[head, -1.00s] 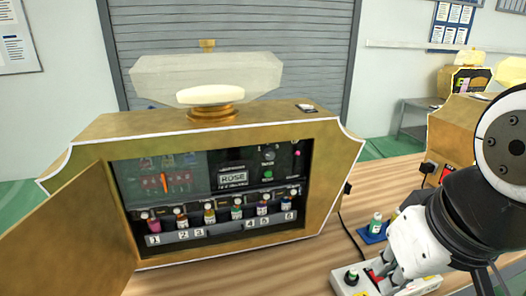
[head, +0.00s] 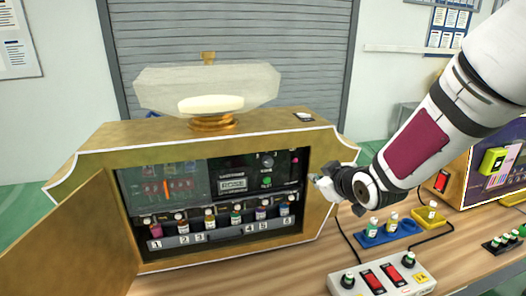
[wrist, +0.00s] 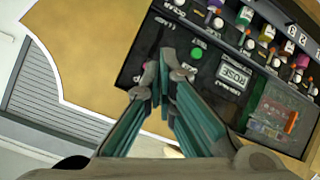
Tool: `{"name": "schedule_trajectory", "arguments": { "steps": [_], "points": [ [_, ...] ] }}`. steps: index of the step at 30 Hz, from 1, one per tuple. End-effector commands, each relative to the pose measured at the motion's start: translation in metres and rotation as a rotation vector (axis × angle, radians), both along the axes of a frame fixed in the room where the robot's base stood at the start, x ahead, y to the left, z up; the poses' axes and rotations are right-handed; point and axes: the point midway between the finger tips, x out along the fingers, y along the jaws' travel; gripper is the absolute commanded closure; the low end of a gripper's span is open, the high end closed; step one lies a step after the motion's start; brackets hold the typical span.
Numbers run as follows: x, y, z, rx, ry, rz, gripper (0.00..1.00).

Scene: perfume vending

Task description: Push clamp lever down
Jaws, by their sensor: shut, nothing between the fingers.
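The open gold perfume machine (head: 235,145) holds a dark control panel and a row of small bottles (head: 210,220) in numbered places. A thin orange lever-like piece (head: 167,187) stands at the panel's left; it also shows in the wrist view (wrist: 291,121). I cannot tell for sure which part is the clamp lever. My gripper (head: 314,179) is at the right edge of the opening. In the wrist view my gripper (wrist: 166,68) has its fingertips close together, with nothing held, in front of the panel beside a green button (wrist: 196,53).
The gold door (head: 75,240) is swung open at the left. A power strip with red switches (head: 385,275), a blue tray (head: 388,233) and a yellow tray (head: 430,218) lie on the wooden table at the right. A second gold machine (head: 490,165) stands beyond them.

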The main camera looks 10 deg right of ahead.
Motion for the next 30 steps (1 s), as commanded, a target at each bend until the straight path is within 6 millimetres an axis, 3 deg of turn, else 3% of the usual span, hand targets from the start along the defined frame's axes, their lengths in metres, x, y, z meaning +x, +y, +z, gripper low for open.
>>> {"name": "schedule_trajectory", "arguments": {
  "steps": [6,12,20,30],
  "points": [
    [0.033,0.004,-0.004,0.119,-0.227,0.089,1.00],
    [0.044,0.000,0.008,0.202,-0.396,0.106,1.00],
    [0.055,0.001,0.014,0.225,-0.450,0.107,1.00],
    [0.110,0.016,0.011,0.226,-0.447,0.107,1.00]
  ]
}}
